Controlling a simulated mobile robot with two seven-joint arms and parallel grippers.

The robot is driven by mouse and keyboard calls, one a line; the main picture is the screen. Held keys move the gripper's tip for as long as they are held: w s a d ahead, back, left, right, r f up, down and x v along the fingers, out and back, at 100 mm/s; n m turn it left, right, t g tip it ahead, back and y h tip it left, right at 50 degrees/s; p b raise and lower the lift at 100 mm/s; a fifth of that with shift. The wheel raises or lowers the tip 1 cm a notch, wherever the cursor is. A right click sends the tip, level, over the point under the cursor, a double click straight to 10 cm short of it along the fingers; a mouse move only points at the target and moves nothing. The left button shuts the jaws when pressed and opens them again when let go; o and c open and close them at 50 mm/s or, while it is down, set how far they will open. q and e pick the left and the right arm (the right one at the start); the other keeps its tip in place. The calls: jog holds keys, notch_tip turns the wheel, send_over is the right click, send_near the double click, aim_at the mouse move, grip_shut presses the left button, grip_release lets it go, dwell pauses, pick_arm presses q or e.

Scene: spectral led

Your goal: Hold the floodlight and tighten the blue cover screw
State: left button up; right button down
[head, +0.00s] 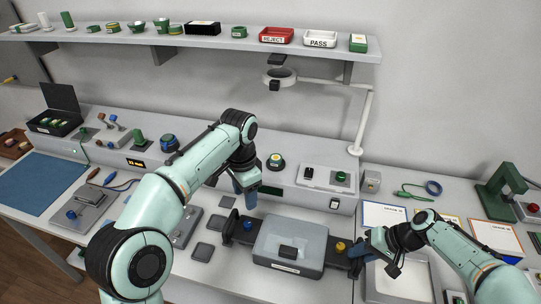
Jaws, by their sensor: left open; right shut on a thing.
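The floodlight (291,246) is a grey box lying on the bench at the lower centre, with dark bracket ends on its left and right. A yellow knob (340,247) sits at its right end. A small dark bluish knob (248,225) at its left end may be the blue cover screw; the gripper above partly crowds it. My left gripper (246,201) is open, pointing down just above that left end; contact cannot be told. My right gripper (366,253) is shut on the floodlight's right bracket end. Its fingertips are partly hidden by the hand.
A grey fixture with a blue knob (71,214) lies at the left beside a blue mat (40,182). A ring lamp (281,76) on an arm stands behind. REJECT (276,36) and PASS (319,39) trays sit on the shelf. A white-lined tray (405,280) is at the right.

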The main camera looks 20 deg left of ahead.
dwell(0.4)
jog(key=c, duration=1.2)
grip_release()
jog(key=shift+a+r, duration=0.15)
jog(key=shift+r, duration=0.1)
jog(key=shift+o, duration=1.4)
jog(key=shift+d+f, duration=0.2)
jog(key=shift+f, duration=0.15)
jog(key=v, duration=1.2)
jog(key=shift+r, duration=0.3)
